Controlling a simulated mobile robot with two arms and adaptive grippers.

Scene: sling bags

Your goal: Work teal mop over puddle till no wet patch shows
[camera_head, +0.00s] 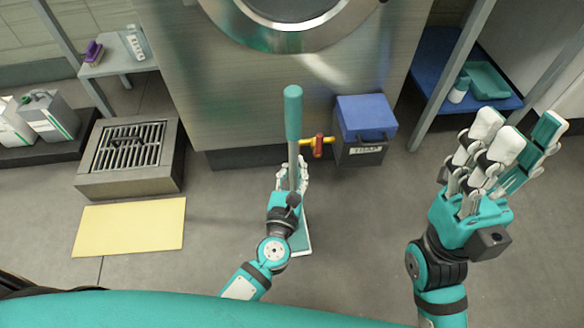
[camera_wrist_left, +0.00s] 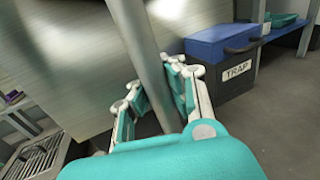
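The teal mop stands nearly upright in the middle of the head view, with a teal grip (camera_head: 293,112) on top of a grey pole. Its flat teal-and-white head (camera_head: 301,240) is at floor level, partly hidden by my left arm. My left gripper (camera_head: 292,178) is shut around the pole; the left wrist view shows the pole (camera_wrist_left: 150,75) between the fingers (camera_wrist_left: 158,103). My right gripper (camera_head: 500,145) is open and empty, to the right above the floor. I cannot make out a puddle on the visible grey floor; part of it is hidden by my arms.
A large metal machine (camera_head: 240,110) stands behind the mop. A blue-lidded box (camera_head: 362,130) labelled TRAP, with a red-and-yellow valve (camera_head: 318,145), is beside it. A floor grate (camera_head: 130,150) and a yellow mat (camera_head: 130,226) are left. A blue shelf (camera_head: 440,75) is right.

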